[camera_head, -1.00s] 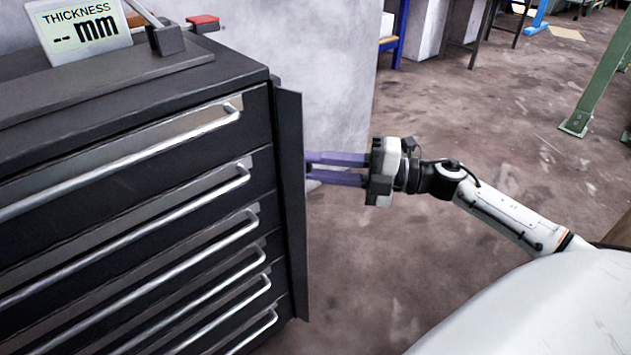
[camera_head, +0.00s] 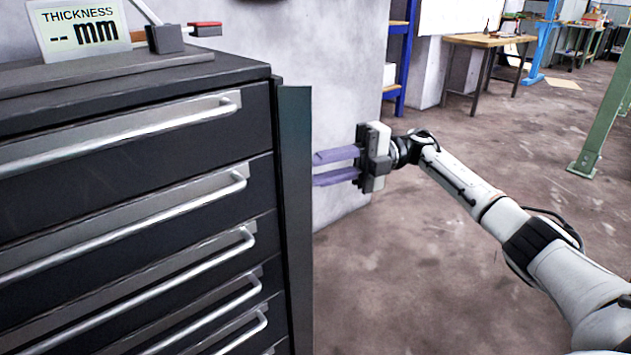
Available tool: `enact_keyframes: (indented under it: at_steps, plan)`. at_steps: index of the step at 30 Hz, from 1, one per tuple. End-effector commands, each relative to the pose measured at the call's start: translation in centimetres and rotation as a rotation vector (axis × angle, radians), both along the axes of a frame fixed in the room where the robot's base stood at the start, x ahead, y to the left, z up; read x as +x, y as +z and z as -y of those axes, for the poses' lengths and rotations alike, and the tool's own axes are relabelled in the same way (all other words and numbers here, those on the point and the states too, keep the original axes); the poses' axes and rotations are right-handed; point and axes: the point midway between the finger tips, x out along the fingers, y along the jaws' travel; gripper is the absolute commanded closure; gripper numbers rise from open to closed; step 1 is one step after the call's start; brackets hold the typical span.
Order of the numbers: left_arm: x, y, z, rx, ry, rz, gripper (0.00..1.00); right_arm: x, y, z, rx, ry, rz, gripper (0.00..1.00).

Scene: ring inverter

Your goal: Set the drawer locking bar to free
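The drawer locking bar (camera_head: 296,210) is a tall dark vertical plate along the right front edge of the black drawer cabinet (camera_head: 120,88). It stands out past the ends of the drawer handles. My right gripper (camera_head: 316,169) comes in from the right with two purple fingers. They point left at the upper part of the bar's right edge. A gap shows between the fingers and nothing is seen held. Whether the tips touch the bar or reach behind it I cannot tell. My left gripper is not in view.
Several drawers with long silver handles (camera_head: 125,135) fill the cabinet front. A thickness display (camera_head: 80,32) stands on the cabinet top. A pale wall (camera_head: 340,80) is behind the gripper. A wooden table (camera_head: 490,40) and a green post (camera_head: 605,110) stand farther back. The floor at right is open.

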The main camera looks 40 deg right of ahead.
Motion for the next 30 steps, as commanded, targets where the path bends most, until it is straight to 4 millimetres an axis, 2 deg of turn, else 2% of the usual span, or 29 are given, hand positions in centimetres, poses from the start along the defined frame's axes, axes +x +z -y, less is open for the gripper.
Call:
enact_keyframes:
  at_steps: [20, 21, 23, 24, 30]
  plan:
    - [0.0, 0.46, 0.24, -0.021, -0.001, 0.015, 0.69, 0.31, 0.01, -0.07, 0.0, 0.044, 0.001, 1.0]
    - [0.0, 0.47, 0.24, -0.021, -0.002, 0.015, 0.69, 0.31, 0.01, -0.07, 0.0, 0.044, 0.001, 0.73]
    - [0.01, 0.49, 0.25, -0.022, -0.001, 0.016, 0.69, 0.3, 0.01, -0.09, 0.0, 0.045, 0.001, 0.63]
    - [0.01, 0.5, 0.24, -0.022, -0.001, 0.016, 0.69, 0.3, 0.01, -0.08, 0.0, 0.045, 0.001, 0.6]
    - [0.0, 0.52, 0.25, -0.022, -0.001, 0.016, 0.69, 0.29, 0.0, -0.07, 0.0, 0.045, 0.001, 0.6]
